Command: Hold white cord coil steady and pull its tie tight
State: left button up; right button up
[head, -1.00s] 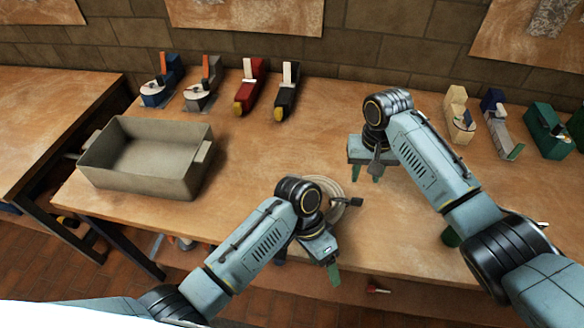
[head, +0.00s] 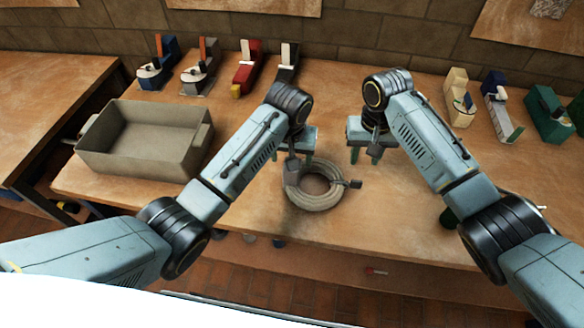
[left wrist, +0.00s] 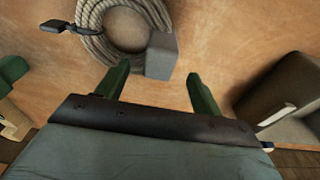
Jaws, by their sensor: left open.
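The white cord coil (head: 322,200) lies flat on the workbench and also shows in the left wrist view (left wrist: 92,45). A dark tag (head: 354,184), seemingly an end of its tie, sticks out on the coil's right; it shows in the left wrist view (left wrist: 55,26). A grey block (left wrist: 161,56) sits at the coil's opposite side. My left gripper (head: 292,159) is at the coil's far left edge, fingers apart, with the grey block just beyond or between its fingertips; contact cannot be told. My right gripper (head: 366,158) is open and empty, beyond and right of the coil.
A grey open bin (head: 105,165) stands to the left on the bench. Several hand planes, among them a red one (head: 248,68) and a green one (head: 547,115), line the back. Bench around the coil's front is clear up to the edge.

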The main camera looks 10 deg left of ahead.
pick_arm(q)
jog(key=f, duration=0.2)
jog(key=w+f, duration=0.1)
jog(key=f, duration=0.5)
jog(key=shift+w+f, duration=0.15)
jog(key=shift+f, duration=0.1)
jog(key=c, duration=1.2)
pick_arm(e)
jog(key=shift+c, duration=0.6)
jog(key=m+y, duration=0.4)
jog(key=m, duration=1.5)
send_near(357, 181)
jog(key=x, duration=0.8)
jog(key=shift+f, duration=0.3)
